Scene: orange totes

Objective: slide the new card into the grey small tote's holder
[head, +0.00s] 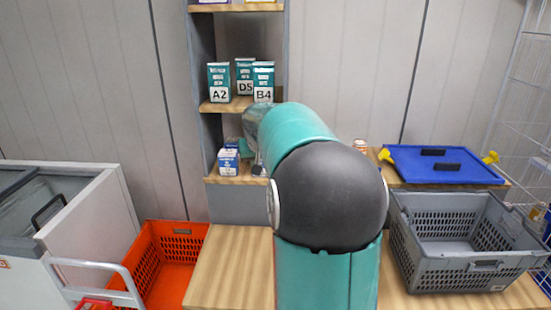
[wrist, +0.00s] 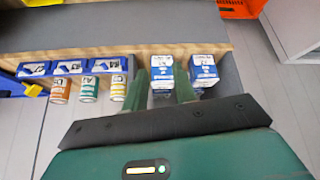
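The grey tote (head: 410,262) stands at the right on the wooden surface in the head view. I cannot make out a loose card in either view. My gripper (wrist: 160,72) shows in the wrist view with its two green fingers apart. A blue-and-white box (wrist: 174,68) on the shelf appears between the fingers; I cannot tell whether they touch it. In the head view my arm hides most of the gripper.
A second blue-and-white box (wrist: 203,70) stands beside the first. Several cans (wrist: 89,90) and blue bins (wrist: 67,68) line the shelf. An orange tote (head: 172,240) sits at left by a white chest (head: 85,215). A blue lid (head: 440,163) lies behind the grey tote.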

